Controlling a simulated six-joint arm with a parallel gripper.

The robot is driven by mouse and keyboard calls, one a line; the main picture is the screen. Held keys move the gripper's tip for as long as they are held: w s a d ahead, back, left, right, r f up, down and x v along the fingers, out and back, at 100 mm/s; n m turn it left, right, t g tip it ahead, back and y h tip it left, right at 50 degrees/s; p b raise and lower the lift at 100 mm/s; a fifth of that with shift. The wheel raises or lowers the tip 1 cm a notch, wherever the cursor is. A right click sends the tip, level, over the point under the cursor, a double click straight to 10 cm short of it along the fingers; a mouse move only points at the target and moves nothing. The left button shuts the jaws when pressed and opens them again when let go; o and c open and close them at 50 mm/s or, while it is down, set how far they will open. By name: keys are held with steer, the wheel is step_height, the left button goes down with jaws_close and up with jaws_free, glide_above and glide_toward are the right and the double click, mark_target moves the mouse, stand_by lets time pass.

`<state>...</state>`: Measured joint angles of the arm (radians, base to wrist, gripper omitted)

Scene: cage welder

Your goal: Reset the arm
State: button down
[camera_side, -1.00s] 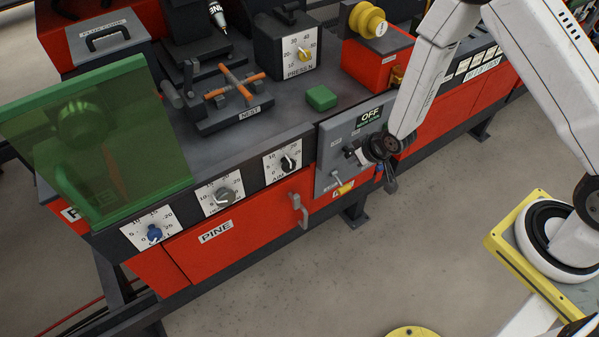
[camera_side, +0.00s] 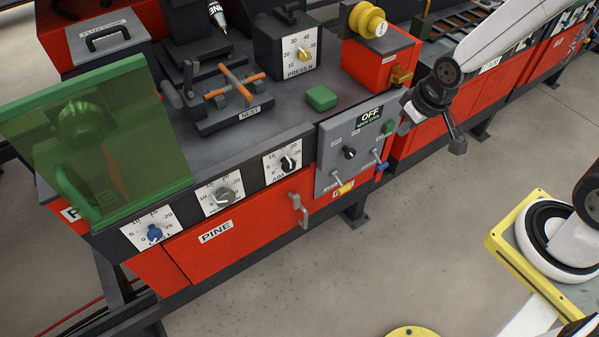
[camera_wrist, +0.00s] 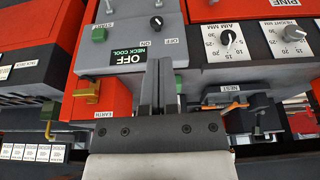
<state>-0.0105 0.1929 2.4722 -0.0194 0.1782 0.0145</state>
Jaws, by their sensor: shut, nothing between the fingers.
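My gripper (camera_side: 406,123) is in the side view, just right of the grey control panel (camera_side: 326,160) on the bench front. It is shut and empty, apart from the panel's knob and levers as far as I can tell. The wrist view shows the two dark fingers (camera_wrist: 160,66) together, with the panel behind them, upside down. The panel carries an OFF / NECK COOL label (camera_side: 369,116), a black knob (camera_side: 349,152), a green button (camera_side: 388,127), a blue-tipped lever (camera_side: 382,166) and a yellow-tipped lever (camera_side: 344,188).
The bench holds a green block (camera_side: 321,98), an orange-handled nest fixture (camera_side: 234,86), a PRESS dial box (camera_side: 299,55) and a yellow spool (camera_side: 368,20). A green see-through guard (camera_side: 150,66) stands left. Several dials line the front. Open floor (camera_side: 400,240) lies before the bench.

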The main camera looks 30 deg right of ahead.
steer(key=shift+g, duration=0.4)
steer(key=s+r, duration=0.2)
steer(key=s, duration=0.1)
steer(key=s+r, duration=0.1)
steer(key=shift+s+d, duration=0.15)
steer(key=w+d+f+t, duration=0.1)
steer(key=w+f+t, duration=0.2)
steer(key=w+f, duration=0.55)
steer(key=w+f+t, duration=0.3)
steer(key=w+f, duration=0.3)
steer(key=f, duration=0.5)
steer(key=s+f+t, duration=0.2)
steer(key=s+f, duration=0.4)
steer(key=f, duration=0.2)
steer(key=s+f+t, duration=0.3)
steer(key=s+f, duration=0.3)
steer(key=f, duration=0.3)
